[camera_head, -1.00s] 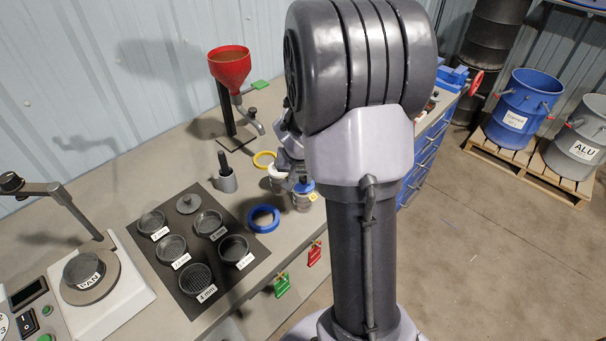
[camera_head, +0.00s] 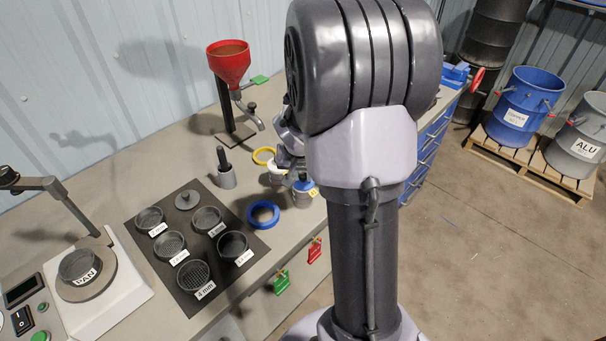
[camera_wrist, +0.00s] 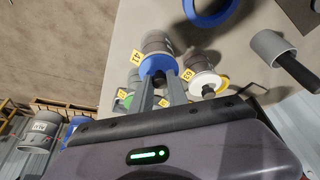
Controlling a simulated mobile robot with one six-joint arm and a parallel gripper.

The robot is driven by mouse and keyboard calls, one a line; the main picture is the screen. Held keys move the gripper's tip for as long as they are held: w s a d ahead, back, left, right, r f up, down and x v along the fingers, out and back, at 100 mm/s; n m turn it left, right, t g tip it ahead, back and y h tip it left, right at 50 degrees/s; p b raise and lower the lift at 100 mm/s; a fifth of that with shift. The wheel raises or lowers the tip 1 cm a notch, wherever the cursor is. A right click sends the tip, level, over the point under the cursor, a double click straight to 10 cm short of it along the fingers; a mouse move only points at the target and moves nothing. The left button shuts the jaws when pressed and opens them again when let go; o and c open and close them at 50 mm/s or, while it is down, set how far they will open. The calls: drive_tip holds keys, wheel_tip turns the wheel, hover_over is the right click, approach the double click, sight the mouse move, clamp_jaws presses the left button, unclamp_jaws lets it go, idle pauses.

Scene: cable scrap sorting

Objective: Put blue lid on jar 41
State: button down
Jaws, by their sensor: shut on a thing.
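The blue lid (camera_wrist: 158,66) is a round disc with a knob. My gripper (camera_wrist: 163,80) is shut on its knob in the wrist view. Jar 41 (camera_wrist: 156,42), a grey jar with a yellow 41 tag (camera_wrist: 136,57), is directly beyond the lid and lined up with it. I cannot tell whether the lid is fully seated or slightly above the rim. In the head view the blue lid (camera_head: 303,185) covers the top of the jar (camera_head: 302,199), with my gripper (camera_head: 300,175) above, partly hidden by my arm.
A white-lidded jar (camera_wrist: 204,84) with a yellow tag and a green-lidded jar (camera_wrist: 124,98) stand close by. The red funnel stand (camera_head: 229,66) is behind.

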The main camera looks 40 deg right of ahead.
drive_tip(key=c, duration=1.2)
unclamp_jaws()
drive_tip(key=p+v, duration=0.6)
drive_tip(key=v, duration=1.2)
drive_tip(key=s+a+n+t+y+b, duration=0.1)
drive_tip(key=s+a, duration=0.5)
drive_tip(key=a, duration=0.6)
drive_tip(key=s+a+n+t+y+b, duration=0.1)
drive_tip(key=s+a+n+y+b, duration=0.3)
drive_tip(key=a, duration=0.9)
drive_tip(key=shift+s+t+b, duration=0.3)
drive_tip(key=shift+s+b, duration=0.55)
drive_tip(key=shift+s, duration=0.35)
drive_tip(key=shift+d, duration=0.15)
